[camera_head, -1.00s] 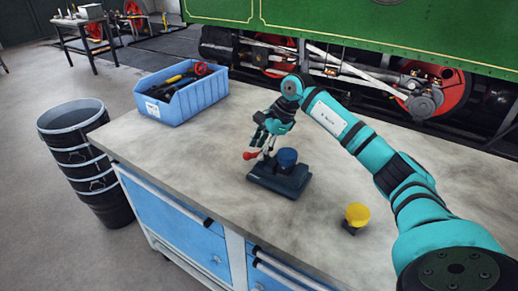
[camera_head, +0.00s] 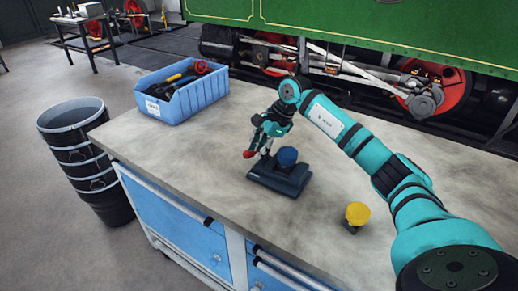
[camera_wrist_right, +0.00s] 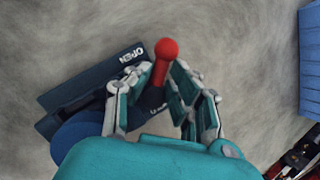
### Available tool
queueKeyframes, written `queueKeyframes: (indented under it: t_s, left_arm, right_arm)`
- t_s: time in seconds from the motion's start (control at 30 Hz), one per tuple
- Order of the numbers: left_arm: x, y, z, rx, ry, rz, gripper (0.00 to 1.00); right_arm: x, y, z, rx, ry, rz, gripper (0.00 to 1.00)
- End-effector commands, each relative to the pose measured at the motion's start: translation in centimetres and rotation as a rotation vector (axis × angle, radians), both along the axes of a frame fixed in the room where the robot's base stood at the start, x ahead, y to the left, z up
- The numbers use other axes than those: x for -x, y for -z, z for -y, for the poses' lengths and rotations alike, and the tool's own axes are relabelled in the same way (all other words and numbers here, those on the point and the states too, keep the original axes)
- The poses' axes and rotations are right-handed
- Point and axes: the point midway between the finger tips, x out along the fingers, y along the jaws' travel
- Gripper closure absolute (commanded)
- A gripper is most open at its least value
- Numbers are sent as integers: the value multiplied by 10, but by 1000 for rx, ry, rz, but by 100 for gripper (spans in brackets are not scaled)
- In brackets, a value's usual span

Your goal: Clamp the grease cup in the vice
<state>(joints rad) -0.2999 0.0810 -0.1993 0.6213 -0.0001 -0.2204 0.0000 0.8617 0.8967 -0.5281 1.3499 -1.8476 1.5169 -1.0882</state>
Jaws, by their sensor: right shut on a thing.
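The dark blue vice (camera_head: 284,184) sits on the bench top, with a lever ending in a red ball knob (camera_head: 248,154). A yellow-topped cup (camera_head: 357,213) with a dark base stands apart on the bench. My right gripper (camera_head: 262,147) is shut on the lever, below the knob. In the right wrist view, the red knob (camera_wrist_right: 166,48) sticks out between the fingers, beside the word OPEN on the vice (camera_wrist_right: 85,75). My left gripper is out of view.
A blue bin (camera_head: 183,98) of tools stands at the bench's back left. A stack of black buckets (camera_head: 85,165) stands on the floor to the left. The bench between bin and vice is clear.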

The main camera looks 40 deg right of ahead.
Motion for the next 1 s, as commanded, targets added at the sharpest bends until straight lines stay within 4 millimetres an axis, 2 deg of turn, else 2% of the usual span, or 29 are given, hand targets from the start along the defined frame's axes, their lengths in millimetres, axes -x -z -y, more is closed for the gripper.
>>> queueKeyframes:
  t_s: [0.37, 1.0]
  left_arm:
    - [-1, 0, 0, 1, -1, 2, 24]
    - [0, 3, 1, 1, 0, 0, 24]
  right_arm:
    - [-1, 2, -1, 1, 151, -8, 100]
    - [-10, 4, 3, 4, 742, -10, 100]
